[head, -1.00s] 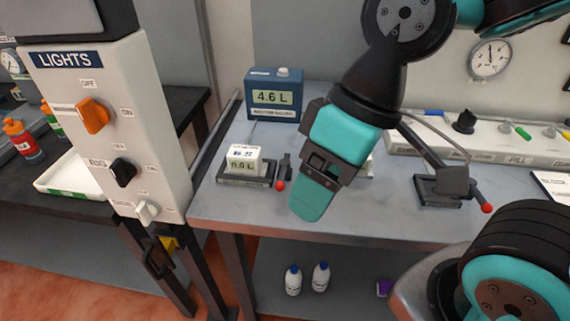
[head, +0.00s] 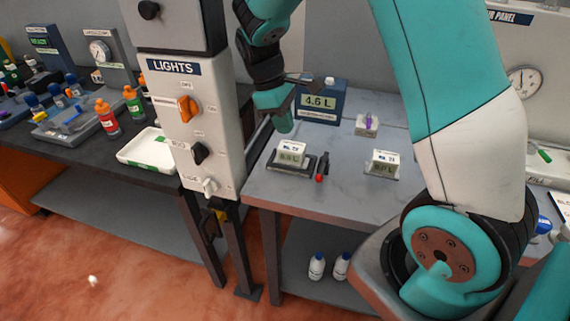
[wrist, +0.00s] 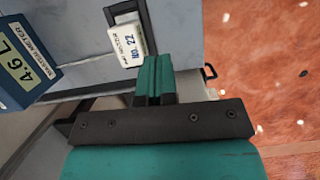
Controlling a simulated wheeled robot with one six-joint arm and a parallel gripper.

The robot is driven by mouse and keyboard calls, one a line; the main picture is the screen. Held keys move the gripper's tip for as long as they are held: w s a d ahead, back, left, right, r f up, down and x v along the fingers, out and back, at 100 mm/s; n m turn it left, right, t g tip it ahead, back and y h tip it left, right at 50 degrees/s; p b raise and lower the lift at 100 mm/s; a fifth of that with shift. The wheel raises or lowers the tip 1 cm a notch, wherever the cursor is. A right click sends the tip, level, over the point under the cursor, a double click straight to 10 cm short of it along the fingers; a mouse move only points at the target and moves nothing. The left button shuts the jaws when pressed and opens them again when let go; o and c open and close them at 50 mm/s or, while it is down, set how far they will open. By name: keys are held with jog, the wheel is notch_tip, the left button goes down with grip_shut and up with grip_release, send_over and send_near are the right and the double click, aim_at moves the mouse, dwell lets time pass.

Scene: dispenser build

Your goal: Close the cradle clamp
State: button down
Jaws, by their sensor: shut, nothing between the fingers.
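A low dark cradle (head: 272,166) stands near the front left of the grey table in the head view. The clamp lever (head: 322,165), dark with a red tip, stands at the cradle's right side, apart from the block. My gripper (head: 284,122) is above and behind the cradle in the head view, shut and empty. In the wrist view its teal fingers (wrist: 154,78) are together. Beyond them a white labelled block (wrist: 128,42) shows in a dark frame. The clamp lever cannot be made out there.
A blue 4.6 L meter (head: 320,103) stands behind my gripper. The LIGHTS cabinet (head: 190,120) rises close on the left. Table between the blocks is clear.

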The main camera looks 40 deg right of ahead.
aim_at(323, 165)
jog(key=shift+w+f, duration=0.1)
jog(key=shift+f, duration=0.05)
jog(key=p+x, duration=0.2)
jog(key=x, duration=0.8)
jog(key=shift+d, duration=0.1)
jog(key=shift+s+d+p, duration=0.3)
jog(key=shift+s+d, duration=0.05)
jog(key=shift+s, duration=0.2)
jog(key=shift+s+d+p, duration=0.25)
jog(key=shift+s+d, duration=0.15)
jog(key=shift+s, duration=0.15)
jog(key=shift+s+d+f, duration=0.3)
jog(key=shift+s+d, duration=0.05)
jog(key=shift+s, duration=0.1)
